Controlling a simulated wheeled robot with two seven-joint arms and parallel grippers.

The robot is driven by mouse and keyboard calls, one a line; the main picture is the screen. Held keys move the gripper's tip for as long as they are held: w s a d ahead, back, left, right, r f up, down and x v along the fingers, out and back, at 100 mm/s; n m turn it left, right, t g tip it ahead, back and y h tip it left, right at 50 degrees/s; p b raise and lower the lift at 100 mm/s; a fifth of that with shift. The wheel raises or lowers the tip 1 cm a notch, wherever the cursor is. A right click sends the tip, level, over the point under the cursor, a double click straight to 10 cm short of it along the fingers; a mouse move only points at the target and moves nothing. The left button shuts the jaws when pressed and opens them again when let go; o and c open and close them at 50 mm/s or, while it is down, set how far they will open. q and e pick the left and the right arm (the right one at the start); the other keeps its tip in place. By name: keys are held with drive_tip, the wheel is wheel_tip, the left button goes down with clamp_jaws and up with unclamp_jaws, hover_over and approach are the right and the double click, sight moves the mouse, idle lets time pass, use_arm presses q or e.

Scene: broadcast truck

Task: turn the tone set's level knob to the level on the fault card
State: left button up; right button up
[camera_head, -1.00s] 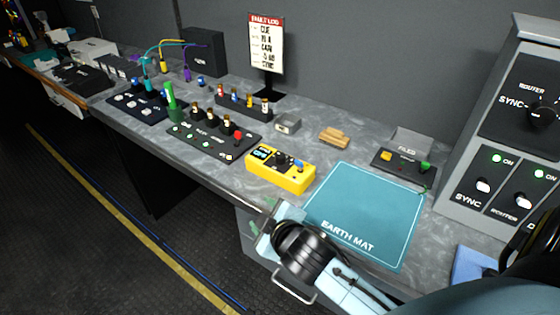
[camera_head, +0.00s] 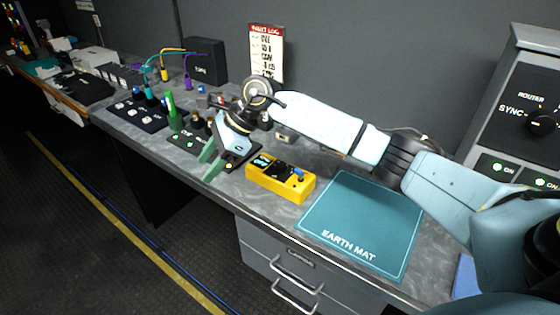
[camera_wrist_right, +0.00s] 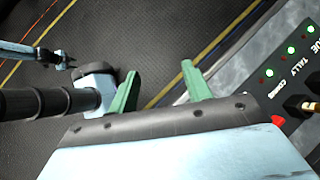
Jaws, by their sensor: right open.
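The tone set (camera_head: 290,187) is a yellow box with a small lit display (camera_head: 262,161), a dark knob (camera_head: 281,169) and a blue part (camera_head: 299,175) on top. The fault card (camera_head: 266,50) stands upright behind, under a red FAULT LOG header; its lines are too small to read surely. My right gripper (camera_head: 210,164) is open and empty, left of the tone set and at the bench's front edge. Its green fingers show apart in the right wrist view (camera_wrist_right: 158,88), with floor beyond. A light-blue arm end at upper left there looks like my left gripper (camera_wrist_right: 62,60); its jaws are unclear.
A black panel with green lights (camera_wrist_right: 290,75) lies beside my right gripper, partly hidden by it in the head view. A green upright post (camera_head: 172,110) stands behind it. The earth mat (camera_head: 362,220) is bare, right of the tone set. My right forearm spans above the bench.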

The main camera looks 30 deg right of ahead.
drive_tip(key=w+d+r+h, duration=0.15)
drive_tip(key=d+h, duration=0.35)
drive_tip(key=d, duration=0.6)
drive_tip(key=g+h, duration=0.2)
drive_tip(key=h, duration=0.1)
approach(280, 164)
wheel_tip(280, 164, down, 9)
drive_tip(key=shift+d+r, duration=0.1)
drive_tip(key=c, duration=1)
